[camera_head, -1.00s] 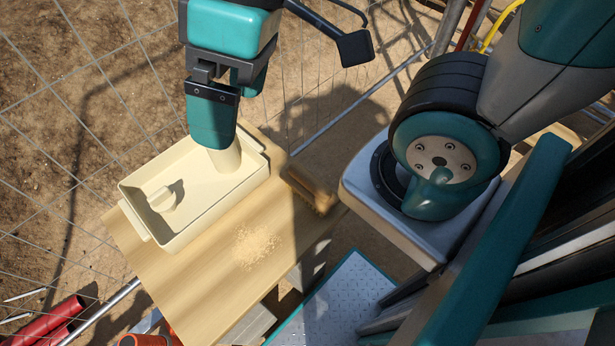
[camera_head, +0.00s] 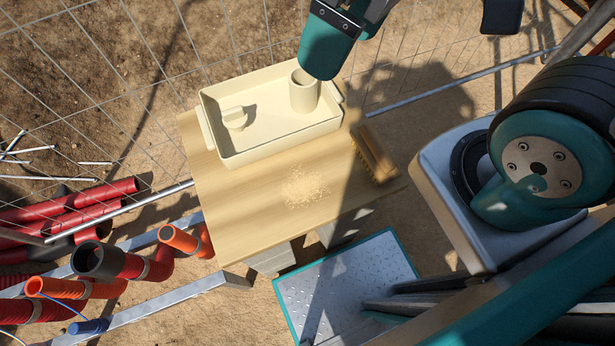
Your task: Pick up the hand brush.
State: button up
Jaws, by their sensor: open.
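The hand brush (camera_head: 375,153) lies at the right end of a wooden board, in shadow. It has a brown wooden back and paler bristles along one side. The rest of the gripper is cut off by the top edge.
The cream tray (camera_head: 270,148) holds a cup (camera_head: 304,92) and a small knobbed piece (camera_head: 235,118). Pale crumbs (camera_head: 305,186) lie on the board (camera_head: 240,205). Wire fence stands behind. Red and orange pipes (camera_head: 110,262) lie left; a metal plate (camera_head: 345,285) is in front.

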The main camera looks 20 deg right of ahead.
aim_at(370, 147)
jog(key=u, duration=0.55)
jog(key=k, duration=1.25)
jog(key=z, duration=0.45)
jog(key=i, duration=0.85)
jog(key=z, duration=0.65)
